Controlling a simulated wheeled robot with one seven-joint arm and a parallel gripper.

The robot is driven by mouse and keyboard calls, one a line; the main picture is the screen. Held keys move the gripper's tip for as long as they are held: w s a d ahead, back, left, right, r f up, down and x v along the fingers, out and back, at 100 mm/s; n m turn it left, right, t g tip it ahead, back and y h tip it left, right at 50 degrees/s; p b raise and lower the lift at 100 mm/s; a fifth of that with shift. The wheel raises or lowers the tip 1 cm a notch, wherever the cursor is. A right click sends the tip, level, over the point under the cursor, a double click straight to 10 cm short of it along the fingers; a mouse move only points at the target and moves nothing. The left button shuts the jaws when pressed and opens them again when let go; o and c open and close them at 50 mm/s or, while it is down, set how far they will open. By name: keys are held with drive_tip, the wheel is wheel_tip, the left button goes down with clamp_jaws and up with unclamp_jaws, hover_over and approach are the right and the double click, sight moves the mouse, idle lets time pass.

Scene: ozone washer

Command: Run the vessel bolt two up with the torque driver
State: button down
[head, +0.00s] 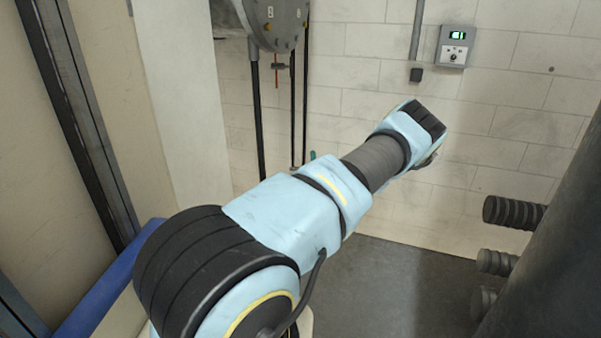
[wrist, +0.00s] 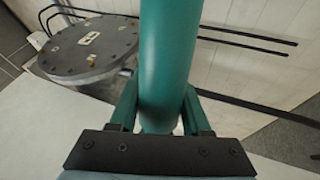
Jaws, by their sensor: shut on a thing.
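My gripper (wrist: 160,112) is shut on a green cylindrical body, which I take as the torque driver (wrist: 168,50). The driver stands between the two green fingers and runs out of the top of the wrist view, so its tip is not visible. The grey round vessel flange (wrist: 70,58) is at upper left of the wrist view, apart from the driver, with small brass-coloured bolts on its face. The flange also shows at the top of the head view (head: 285,32), partly cut off. I cannot tell which bolt is two. In the head view my arm hides most of the gripper.
A wall control box (head: 454,47) with a lit green display is at upper right. Dark pipe stubs (head: 514,212) stick out from a large dark body (head: 560,260) at right. Thin dark posts (head: 256,120) stand under the flange. The grey floor (head: 400,290) between is clear.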

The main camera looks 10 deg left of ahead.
drive_tip(key=w+d+r+m+h, duration=0.35)
drive_tip(key=w+r+h, duration=0.35)
drive_tip(key=w+r, duration=1)
drive_tip(key=w+a+r+m+h, duration=0.1)
drive_tip(key=w+a+r, duration=0.1)
drive_tip(key=r, duration=0.9)
drive_tip(key=w+a+r+h, duration=0.2)
drive_tip(key=a+r, duration=0.1)
drive_tip(key=r, duration=0.9)
drive_tip(key=shift+r+m+g, duration=0.2)
drive_tip(key=shift+m+g, duration=0.1)
drive_tip(key=shift+m, duration=0.05)
drive_tip(key=shift+w+a+b, duration=0.1)
drive_tip(key=shift+b, duration=0.35)
drive_tip(key=w+a+p, duration=0.1)
drive_tip(key=a+p, duration=0.1)
drive_tip(key=a, duration=0.4)
drive_tip(key=shift+w+a, duration=0.2)
drive_tip(key=shift+w, duration=0.15)
drive_tip(key=shift+f, duration=0.1)
